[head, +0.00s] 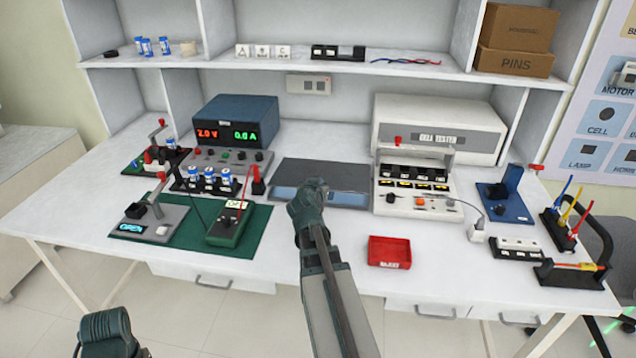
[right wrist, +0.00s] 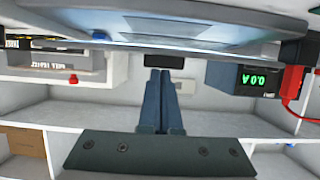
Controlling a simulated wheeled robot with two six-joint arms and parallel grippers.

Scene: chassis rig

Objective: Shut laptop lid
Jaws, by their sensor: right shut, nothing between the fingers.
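The laptop (head: 322,172) lies on the white bench at the middle. It shows as a dark grey panel at the back with a light blue strip along its near side. How far the lid is tilted is hard to tell. My right gripper (head: 314,186) is over the near edge of the laptop, covering part of the blue strip. In the right wrist view its fingers (right wrist: 161,75) are together and empty, just below a broad grey panel with a bluish face (right wrist: 165,28). Contact cannot be told. My left gripper (head: 108,335) is low at the left, its fingers hidden.
A cell tester (head: 440,125) stands right of the laptop, a power supply (head: 235,125) to the left. A green mat (head: 258,222) with a meter (head: 228,224) lies near left. A red tray (head: 389,252) sits at the front right.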

